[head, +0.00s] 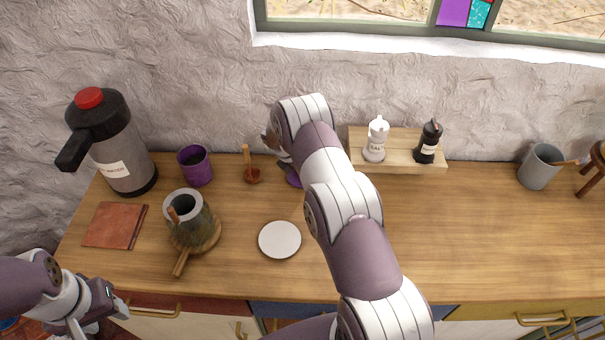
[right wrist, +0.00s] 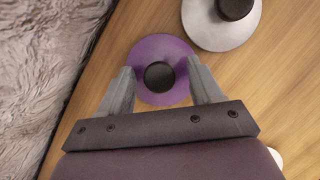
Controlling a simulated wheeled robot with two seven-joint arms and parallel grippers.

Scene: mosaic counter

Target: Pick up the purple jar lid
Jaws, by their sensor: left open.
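The purple jar lid (right wrist: 150,53) is a flat round disc with a black knob (right wrist: 160,76), lying on the wooden counter in the right wrist view. In the head view only a purple sliver of it (head: 293,181) shows beside my right arm. My right gripper (right wrist: 160,70) is open, with one finger on each side of the knob and gaps between. The fingers overlap the lid's edges in the picture; I cannot tell their height above it. My left gripper (head: 100,316) is open and empty at the counter's front left edge.
A pale grey lid with a black knob (right wrist: 205,28) lies close to the purple one. A white disc (head: 280,240), a purple cup (head: 195,166), a small brown spoon holder (head: 252,177) and a wooden shelf with shakers (head: 400,163) are around. The stone wall rises close behind.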

